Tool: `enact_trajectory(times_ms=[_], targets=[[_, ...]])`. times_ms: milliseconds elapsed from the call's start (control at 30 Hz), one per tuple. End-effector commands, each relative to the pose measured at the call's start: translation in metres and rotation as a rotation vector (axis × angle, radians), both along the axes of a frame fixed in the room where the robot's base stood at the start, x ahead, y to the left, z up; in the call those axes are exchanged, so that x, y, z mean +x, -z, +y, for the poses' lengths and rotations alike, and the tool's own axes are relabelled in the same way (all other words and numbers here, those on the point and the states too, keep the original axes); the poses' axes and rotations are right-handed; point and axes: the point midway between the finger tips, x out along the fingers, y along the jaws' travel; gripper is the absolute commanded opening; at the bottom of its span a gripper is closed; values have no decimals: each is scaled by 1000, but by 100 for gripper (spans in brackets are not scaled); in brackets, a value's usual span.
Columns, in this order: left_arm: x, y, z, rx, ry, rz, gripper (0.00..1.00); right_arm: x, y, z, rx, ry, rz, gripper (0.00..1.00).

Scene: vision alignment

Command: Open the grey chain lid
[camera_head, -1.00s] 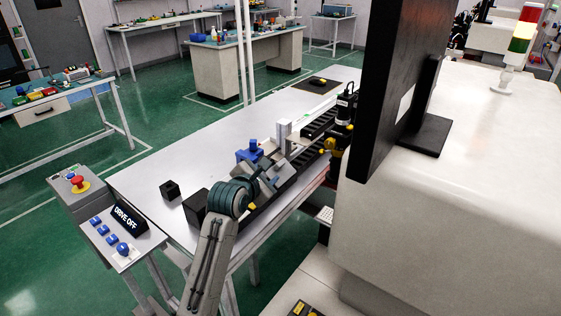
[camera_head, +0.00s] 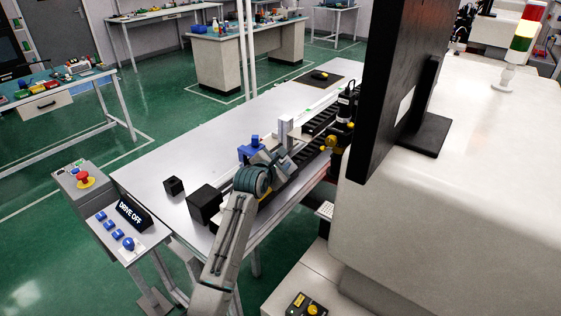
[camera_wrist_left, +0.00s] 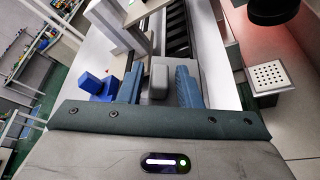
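My left gripper (camera_head: 279,157) is over the conveyor-like track on the long table, seen partly from behind its teal wrist. In the left wrist view its two blue fingers (camera_wrist_left: 158,86) stand apart, on either side of a grey block (camera_wrist_left: 160,76). The block may be part of the grey chain lid; I cannot tell for certain. A narrow gap seems to show beside the left finger, and no firm grip is visible. The black chain track (camera_wrist_left: 178,32) runs away beyond the block. In the head view my wrist hides much of this spot. My right gripper is not in view.
A blue fixture (camera_head: 249,150) stands just left of the gripper. Two black blocks, one small (camera_head: 173,186) and one larger (camera_head: 205,204), sit on the table's near end. A large black panel (camera_head: 385,90) and a white machine (camera_head: 460,180) bound the right side.

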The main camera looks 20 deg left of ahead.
Motion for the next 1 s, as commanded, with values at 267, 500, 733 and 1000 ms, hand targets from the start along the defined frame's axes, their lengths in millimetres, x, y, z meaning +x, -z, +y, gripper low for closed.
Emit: enact_trajectory(times_ms=[267,500,733,1000], targets=[[0,0,0,0,0,0,0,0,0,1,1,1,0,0],[-1,-1,-3,36,0,-13,0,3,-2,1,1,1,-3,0],[-3,-4,-10,157,1,-56,0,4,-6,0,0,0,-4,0],[-8,-3,-23,386,2,-140,0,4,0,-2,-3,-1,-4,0]])
